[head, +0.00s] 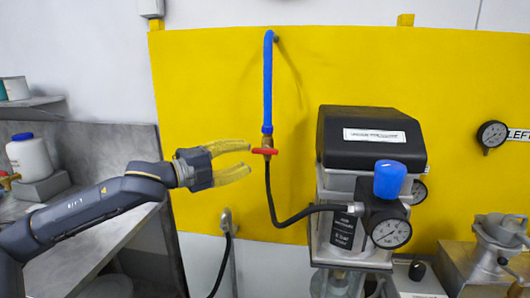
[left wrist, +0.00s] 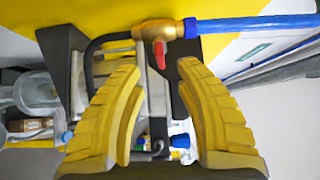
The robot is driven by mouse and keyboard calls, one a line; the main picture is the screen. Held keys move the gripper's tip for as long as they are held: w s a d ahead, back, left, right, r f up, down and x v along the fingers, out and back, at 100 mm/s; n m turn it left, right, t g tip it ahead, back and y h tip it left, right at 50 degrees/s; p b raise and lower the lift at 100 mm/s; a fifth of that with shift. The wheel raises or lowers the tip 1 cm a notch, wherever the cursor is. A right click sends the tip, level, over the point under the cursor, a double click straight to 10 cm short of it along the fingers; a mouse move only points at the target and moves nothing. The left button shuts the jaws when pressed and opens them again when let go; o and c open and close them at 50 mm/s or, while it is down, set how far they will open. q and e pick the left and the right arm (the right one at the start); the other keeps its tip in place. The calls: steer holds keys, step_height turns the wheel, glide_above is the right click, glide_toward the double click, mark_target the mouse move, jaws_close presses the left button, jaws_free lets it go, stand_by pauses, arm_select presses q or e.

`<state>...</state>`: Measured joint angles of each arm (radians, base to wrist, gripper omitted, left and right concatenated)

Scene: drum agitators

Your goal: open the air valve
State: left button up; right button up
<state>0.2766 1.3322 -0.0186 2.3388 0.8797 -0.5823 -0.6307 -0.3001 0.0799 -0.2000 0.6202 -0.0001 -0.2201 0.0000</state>
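The air valve is a small brass body with a red handle (head: 264,151), at the lower end of a blue air pipe (head: 268,85) in front of the yellow panel. In the head view the handle lies level, across the upright pipe. In the left wrist view the red handle (left wrist: 160,53) and brass body (left wrist: 155,30) show just beyond the fingertips. My left gripper (head: 248,160) is open, its yellow fingers pointing at the valve from the left. The handle appears in line with the gap between the fingers, and I see no grip on it. My right gripper is not in view.
A black hose (head: 275,205) runs from the valve to the machine (head: 370,140) on the right, which has a blue knob (head: 389,179) and a gauge (head: 391,233). A steel bench (head: 95,215) and white bottle (head: 30,157) are at left. The yellow panel (head: 200,100) is clear above the gripper.

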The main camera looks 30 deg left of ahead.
mark_target(261, 153)
arm_select(q)
steer(key=shift+w+d+r, duration=0.15)
steer(key=shift+w+d, duration=0.35)
steer(key=shift+w, duration=0.2)
steer(key=shift+x, duration=2.85)
steer(key=shift+c, duration=0.4)
jaws_close()
